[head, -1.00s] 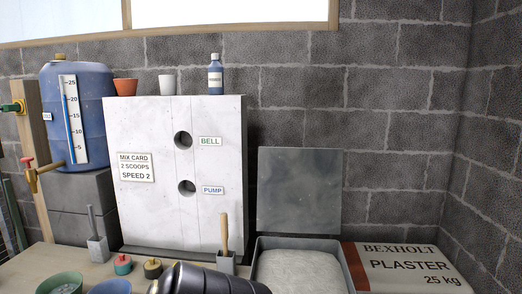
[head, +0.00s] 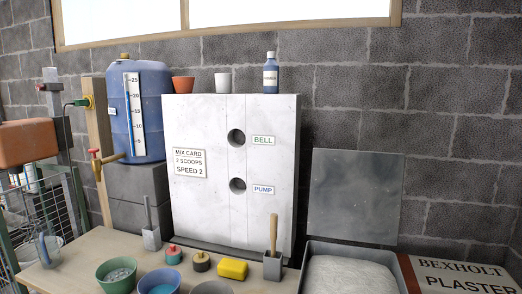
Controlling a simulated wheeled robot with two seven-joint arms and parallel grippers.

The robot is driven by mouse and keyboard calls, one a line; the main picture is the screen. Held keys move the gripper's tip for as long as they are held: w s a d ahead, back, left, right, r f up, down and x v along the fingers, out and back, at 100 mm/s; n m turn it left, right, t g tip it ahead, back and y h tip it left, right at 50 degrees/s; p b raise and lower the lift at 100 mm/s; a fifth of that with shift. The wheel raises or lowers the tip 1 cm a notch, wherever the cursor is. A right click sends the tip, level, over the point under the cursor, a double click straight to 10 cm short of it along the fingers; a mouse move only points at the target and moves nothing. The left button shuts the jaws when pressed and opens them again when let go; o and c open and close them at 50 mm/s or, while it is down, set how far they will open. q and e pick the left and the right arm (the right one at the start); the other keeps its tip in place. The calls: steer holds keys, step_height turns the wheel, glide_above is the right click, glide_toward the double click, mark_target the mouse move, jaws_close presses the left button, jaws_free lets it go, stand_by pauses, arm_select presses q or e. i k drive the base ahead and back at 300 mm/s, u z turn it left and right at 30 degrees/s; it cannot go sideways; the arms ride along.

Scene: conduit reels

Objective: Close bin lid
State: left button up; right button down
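The bin (head: 398,257) is a grey open box at the bottom right, filled with pale powder (head: 348,274). Its lid (head: 355,197) is a flat grey panel standing upright at the bin's back edge, against the block wall, so the bin is open. The bin's front is cut off by the bottom of the view. Neither of my grippers shows in the head view.
A plaster bag (head: 460,274) lies right of the bin. A holder with a wooden-handled tool (head: 273,262) stands close to its left. A white panel (head: 220,215) stands behind.

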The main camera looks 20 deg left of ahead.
mark_target(356, 196)
steer(key=u, duration=0.8)
steer(key=i, duration=0.45)
steer(key=z, duration=0.05)
